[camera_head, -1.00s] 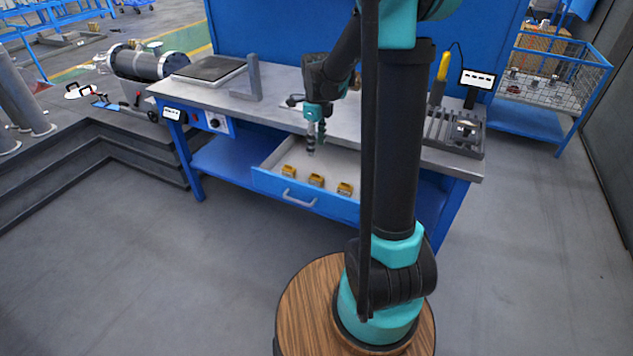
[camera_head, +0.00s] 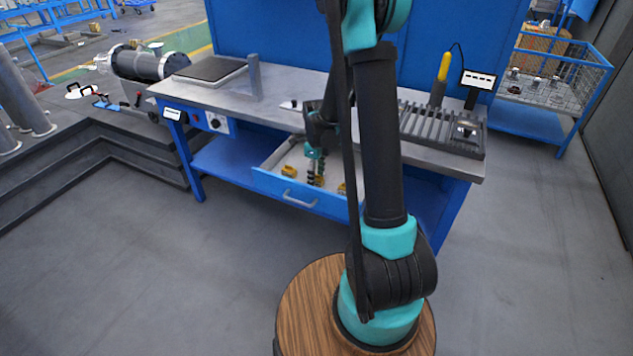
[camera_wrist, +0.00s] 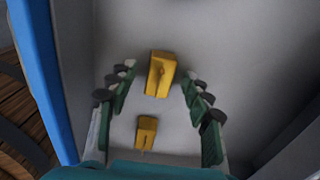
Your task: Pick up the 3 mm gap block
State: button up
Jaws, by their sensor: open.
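Small yellow gap blocks lie in the open drawer (camera_head: 272,181). In the head view one block (camera_head: 288,171) is at the left and one (camera_head: 342,188) at the right, partly behind my arm; the middle one is largely hidden by my gripper (camera_head: 316,178). In the wrist view my gripper (camera_wrist: 159,77) is open, its fingers on both sides of a larger-looking yellow block (camera_wrist: 160,74), with gaps on each side. A second yellow block (camera_wrist: 147,133) shows lower down, nearer the palm edge. No size marking is readable, so I cannot tell which block is 3 mm.
The drawer's blue front wall (camera_wrist: 48,75) runs along the left of the wrist view. The grey bench top (camera_head: 285,95) is above the drawer. A slotted rack (camera_head: 440,130) stands at its right, a dark plate (camera_head: 208,70) at its left.

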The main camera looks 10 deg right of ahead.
jog(key=shift+f, duration=0.35)
grip_shut()
dwell(0.4)
